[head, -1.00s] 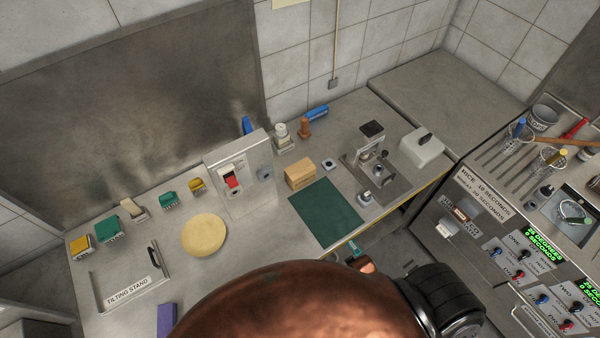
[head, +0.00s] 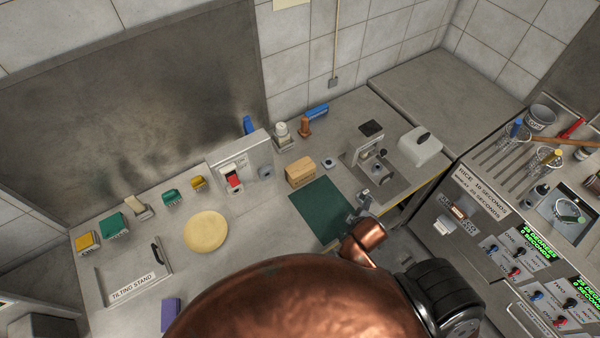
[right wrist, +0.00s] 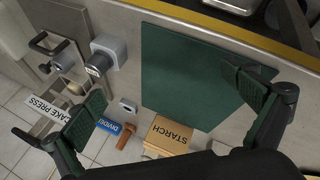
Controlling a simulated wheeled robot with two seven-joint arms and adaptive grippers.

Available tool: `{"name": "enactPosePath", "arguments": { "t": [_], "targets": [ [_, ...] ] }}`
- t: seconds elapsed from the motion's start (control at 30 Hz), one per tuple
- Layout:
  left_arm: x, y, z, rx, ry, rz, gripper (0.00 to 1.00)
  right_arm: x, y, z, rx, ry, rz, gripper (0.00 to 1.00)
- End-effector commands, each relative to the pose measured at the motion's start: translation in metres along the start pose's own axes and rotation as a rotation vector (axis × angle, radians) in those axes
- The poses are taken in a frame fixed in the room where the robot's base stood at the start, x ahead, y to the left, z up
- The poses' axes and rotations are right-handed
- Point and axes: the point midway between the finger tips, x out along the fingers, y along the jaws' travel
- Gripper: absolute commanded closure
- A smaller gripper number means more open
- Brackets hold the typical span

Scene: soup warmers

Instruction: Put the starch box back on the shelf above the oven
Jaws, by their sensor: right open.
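The starch box (head: 300,172) is a small tan carton on the grey counter, at the back edge of a dark green mat (head: 325,210). In the right wrist view the box (right wrist: 170,134) shows its STARCH label. My right gripper (head: 362,207) is over the right side of the mat, partly hidden by my copper arm. My left gripper is not in view. I cannot make out an oven or a shelf above one for certain.
A metal press (head: 370,150) and a white block (head: 420,147) stand right of the box. A switch box (head: 240,170) stands to its left. A control-panel machine (head: 490,215) is at right.

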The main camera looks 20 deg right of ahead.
Motion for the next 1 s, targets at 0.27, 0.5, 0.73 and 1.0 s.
{"name": "enactPosePath", "arguments": {
  "t": [0.27, 0.5, 0.73, 1.0],
  "targets": [
    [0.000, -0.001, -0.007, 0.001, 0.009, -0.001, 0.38, 0.029, 0.044, -0.073, -0.645, 0.110, 0.253, 0.00],
    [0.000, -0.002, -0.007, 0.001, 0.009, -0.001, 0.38, 0.050, 0.060, -0.163, -1.588, 0.158, 0.627, 0.00],
    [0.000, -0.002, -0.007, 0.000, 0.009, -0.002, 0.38, 0.067, 0.042, -0.192, -2.255, 0.134, 0.876, 0.00],
    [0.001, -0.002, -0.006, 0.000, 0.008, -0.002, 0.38, 0.086, 0.039, -0.208, -2.367, 0.129, 0.920, 0.00]
  ]
}}
